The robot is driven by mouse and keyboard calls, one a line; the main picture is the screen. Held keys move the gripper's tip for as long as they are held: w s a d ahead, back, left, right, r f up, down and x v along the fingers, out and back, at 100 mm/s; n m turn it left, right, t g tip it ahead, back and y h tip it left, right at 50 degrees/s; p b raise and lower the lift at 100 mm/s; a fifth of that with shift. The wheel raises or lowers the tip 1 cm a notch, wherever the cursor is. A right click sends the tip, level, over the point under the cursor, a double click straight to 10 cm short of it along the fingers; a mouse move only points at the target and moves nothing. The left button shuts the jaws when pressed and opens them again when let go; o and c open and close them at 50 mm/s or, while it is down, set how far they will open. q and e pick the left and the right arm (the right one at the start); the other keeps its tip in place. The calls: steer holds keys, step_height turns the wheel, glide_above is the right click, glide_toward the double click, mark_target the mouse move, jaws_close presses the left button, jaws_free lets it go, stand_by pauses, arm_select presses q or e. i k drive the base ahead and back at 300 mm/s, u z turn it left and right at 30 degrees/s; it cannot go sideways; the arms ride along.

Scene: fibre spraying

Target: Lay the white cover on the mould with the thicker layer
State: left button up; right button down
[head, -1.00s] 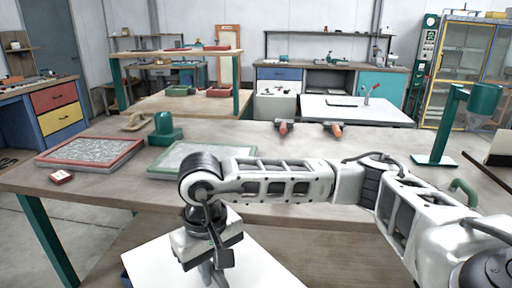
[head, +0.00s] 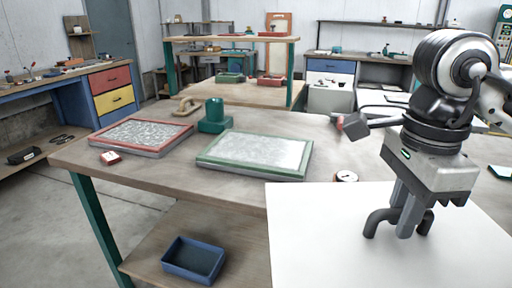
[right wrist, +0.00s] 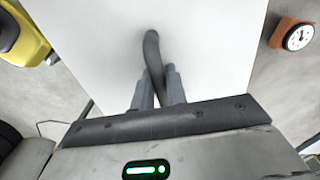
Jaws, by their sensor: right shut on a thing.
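My right gripper (head: 404,228) is shut on the dark arched handle (head: 372,222) of the white cover (head: 318,240). In the right wrist view, the fingers (right wrist: 158,88) clasp the handle (right wrist: 152,48), and the flat cover (right wrist: 95,40) spreads beyond them. The cover hides the table's front right. The red-framed mould (head: 186,129) lies at the left with a speckled grey layer. The green-framed mould (head: 215,164) lies between it and the cover, with a whiter, more even layer. Both moulds are uncovered. Layer thickness is hard to judge. My left gripper is not in view.
A green tool (head: 214,118) stands behind the moulds, beside a wooden-handled tool (head: 186,106). A round gauge (head: 346,176) sits near the cover's back edge. A blue tray (head: 193,262) rests on the lower shelf.

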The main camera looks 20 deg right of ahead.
mark_target(258, 148)
steer(key=i, duration=1.4)
